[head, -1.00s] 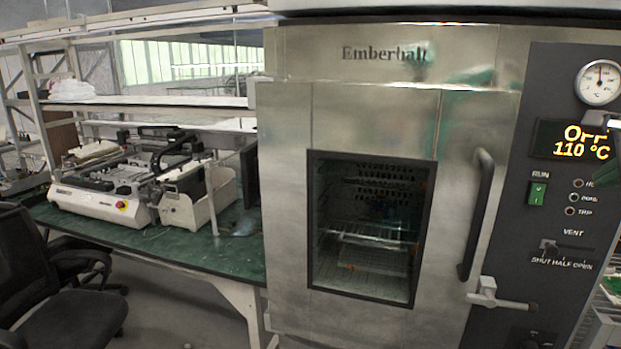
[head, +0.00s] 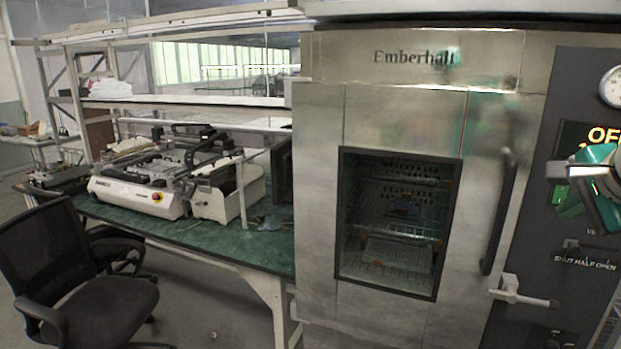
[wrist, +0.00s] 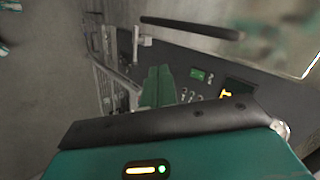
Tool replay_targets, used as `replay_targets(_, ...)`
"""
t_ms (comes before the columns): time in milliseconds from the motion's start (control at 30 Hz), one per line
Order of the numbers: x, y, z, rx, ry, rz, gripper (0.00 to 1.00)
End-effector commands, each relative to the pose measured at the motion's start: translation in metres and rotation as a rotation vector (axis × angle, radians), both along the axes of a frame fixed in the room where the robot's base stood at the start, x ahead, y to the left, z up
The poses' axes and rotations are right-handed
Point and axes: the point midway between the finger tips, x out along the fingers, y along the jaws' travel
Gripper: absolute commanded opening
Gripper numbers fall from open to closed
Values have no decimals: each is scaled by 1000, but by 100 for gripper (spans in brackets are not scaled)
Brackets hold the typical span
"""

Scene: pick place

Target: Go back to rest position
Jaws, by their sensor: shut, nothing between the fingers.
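My gripper (wrist: 158,86) shows in the wrist view as two green fingers side by side. It is shut and empty, with the oven's dark control panel behind it in the picture. In the head view, a green and white part of my arm (head: 596,185) is at the right edge, in front of the control panel. It covers part of the display and the run switch. The steel oven (head: 400,75) stands ahead with its door closed. Its door handle (head: 497,213) also shows at the top of the wrist view (wrist: 190,27).
A green-topped bench (head: 235,243) with a white machine (head: 125,190) stands left of the oven. A black office chair (head: 95,300) is in front of the bench. A lever (head: 520,294) sticks out low beside the oven door. Grey floor shows at the lower left.

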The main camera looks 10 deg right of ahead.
Motion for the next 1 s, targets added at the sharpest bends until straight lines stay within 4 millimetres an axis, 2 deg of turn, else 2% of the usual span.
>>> replay_targets(33, 5, 18, -9, -21, 23, 60, 0)
replay_targets(167, 14, 69, -41, -104, 99, 248, 0)
replay_targets(267, 14, 121, -74, -203, 171, 452, 0)
replay_targets(300, 12, 145, -90, -250, 201, 546, 0)
replay_targets(367, 6, 178, -114, -328, 245, 693, 0)
replay_targets(400, -1, 200, -131, -383, 275, 791, 0)
replay_targets(500, -21, 246, -173, -527, 337, 1033, 0)
replay_targets(600, -43, 279, -209, -653, 384, 1232, 0)
replay_targets(700, -58, 295, -231, -739, 412, 1360, 0)
replay_targets(767, -63, 299, -238, -767, 421, 1399, 0)
replay_targets(1000, -64, 300, -241, -776, 425, 1412, 0)
